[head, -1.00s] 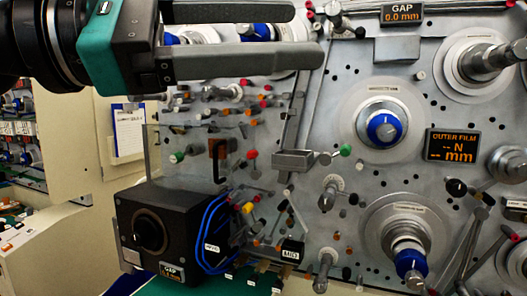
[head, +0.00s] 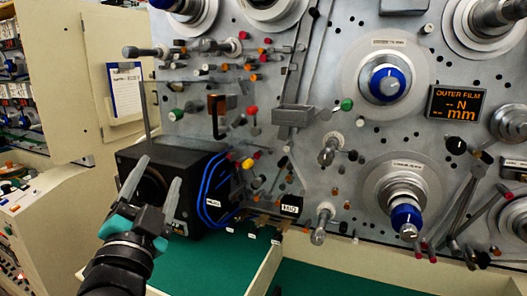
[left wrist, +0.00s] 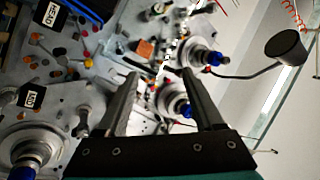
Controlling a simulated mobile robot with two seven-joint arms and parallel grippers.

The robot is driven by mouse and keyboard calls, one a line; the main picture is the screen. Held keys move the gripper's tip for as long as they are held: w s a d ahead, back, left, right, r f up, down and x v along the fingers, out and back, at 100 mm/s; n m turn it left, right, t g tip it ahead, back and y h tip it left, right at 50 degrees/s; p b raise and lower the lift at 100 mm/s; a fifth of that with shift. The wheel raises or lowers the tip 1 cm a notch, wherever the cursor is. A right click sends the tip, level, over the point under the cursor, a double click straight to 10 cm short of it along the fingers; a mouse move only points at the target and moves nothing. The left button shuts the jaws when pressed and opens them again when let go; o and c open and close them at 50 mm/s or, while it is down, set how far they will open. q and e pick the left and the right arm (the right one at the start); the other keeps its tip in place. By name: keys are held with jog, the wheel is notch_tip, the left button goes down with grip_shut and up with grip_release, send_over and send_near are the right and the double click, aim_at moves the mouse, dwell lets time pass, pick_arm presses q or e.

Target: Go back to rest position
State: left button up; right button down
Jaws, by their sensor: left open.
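My left gripper (head: 157,190) is at the lower left in the head view, in front of the black box (head: 190,165). Its two grey fingers point up and stand apart, with nothing between them. In the left wrist view the fingers (left wrist: 160,100) are also apart and empty, with the machine panel beyond them. My right gripper is in neither view.
The grey machine panel (head: 345,190) holds several spindles, among them a blue-capped one (head: 388,84) and a lower one (head: 407,222). A green surface (head: 210,265) lies below the black box. A clipboard (head: 125,90) hangs on the cream cabinet at left.

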pick_arm(q)
jog(key=s+a+f+n+g, duration=0.1)
jog(key=s+f+n+g, duration=0.3)
jog(key=f, duration=0.8)
jog(key=s+f+n+g, duration=0.1)
jog(key=s+f+g, duration=0.45)
jog(key=f, duration=0.75)
jog(key=s+d+f+n+g+h, duration=0.1)
jog(key=s+d+f+n+g, duration=0.1)
jog(key=s+f+g, duration=1)
jog(key=s+f+t+b, duration=0.1)
jog(key=s+f+b, duration=0.15)
jog(key=f, duration=1.05)
jog(key=s+f+t+b, duration=0.1)
jog(key=s+f+b, duration=0.15)
jog(key=f, duration=1.05)
jog(key=s+a+f+g+b, duration=0.1)
jog(key=s+f+b, duration=0.3)
jog(key=s+f, duration=1.2)
notch_tip(320, 180, down, 2)
jog(key=shift+s+a+f, duration=0.15)
jog(key=shift+a+f, duration=0.05)
jog(key=shift+a, duration=0.5)
